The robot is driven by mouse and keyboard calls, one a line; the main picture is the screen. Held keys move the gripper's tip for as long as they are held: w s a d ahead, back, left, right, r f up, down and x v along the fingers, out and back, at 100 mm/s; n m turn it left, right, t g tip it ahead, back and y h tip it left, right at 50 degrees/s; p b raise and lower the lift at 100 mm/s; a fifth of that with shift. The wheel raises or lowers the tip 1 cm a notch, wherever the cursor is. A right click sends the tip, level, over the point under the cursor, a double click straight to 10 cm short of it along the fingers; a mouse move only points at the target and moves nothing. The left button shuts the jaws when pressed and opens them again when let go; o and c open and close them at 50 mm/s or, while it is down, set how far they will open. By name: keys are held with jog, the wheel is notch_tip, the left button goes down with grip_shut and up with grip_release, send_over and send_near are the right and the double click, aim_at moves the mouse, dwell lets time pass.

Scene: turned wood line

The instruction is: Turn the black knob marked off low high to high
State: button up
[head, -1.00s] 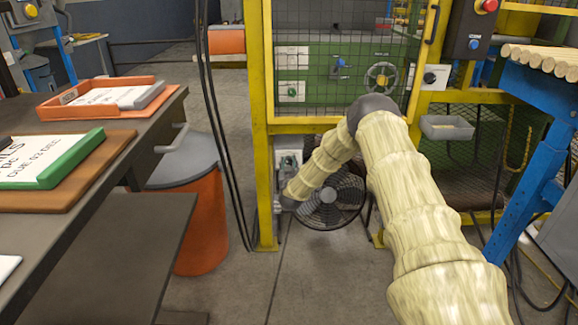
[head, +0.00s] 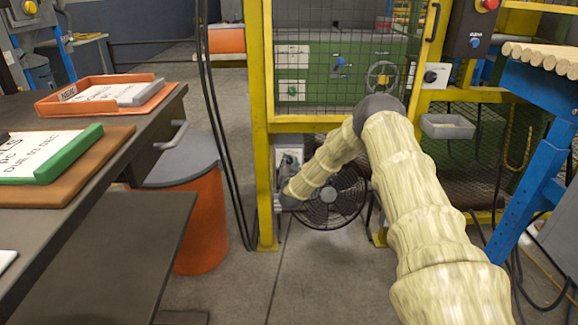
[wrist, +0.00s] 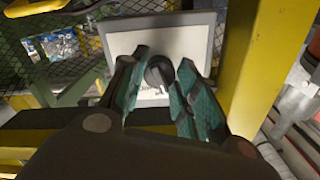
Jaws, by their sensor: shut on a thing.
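In the wrist view, the black knob (wrist: 160,72) sits on a white plate in a grey frame (wrist: 122,35). A pale line on the knob points toward the bottom of the picture. Small dark lettering beside it is partly hidden and cannot be read. My gripper (wrist: 162,88), with teal finger pads on both sides of the knob, is shut on it. In the head view, my gripper (head: 278,203) is small at the end of the pale-sleeved arm, by the yellow post. The knob cannot be made out there.
A round fan (head: 335,203) stands just right of my gripper, behind the yellow post (head: 262,130). Another black knob on a white plate (head: 431,76) is higher up at right. An orange bin (head: 195,215) and dark table (head: 160,110) are at left. Bare floor lies between.

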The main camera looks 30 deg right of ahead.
jog(key=m+b, duration=0.2)
jog(key=m, duration=0.4)
jog(key=shift+f, duration=0.15)
jog(key=m+b, duration=0.3)
jog(key=m, duration=0.3)
jog(key=shift+m, duration=0.3)
jog(key=o, duration=1)
jog(key=shift+d, duration=0.1)
jog(key=v, duration=1.2)
jog(key=shift+s, duration=0.1)
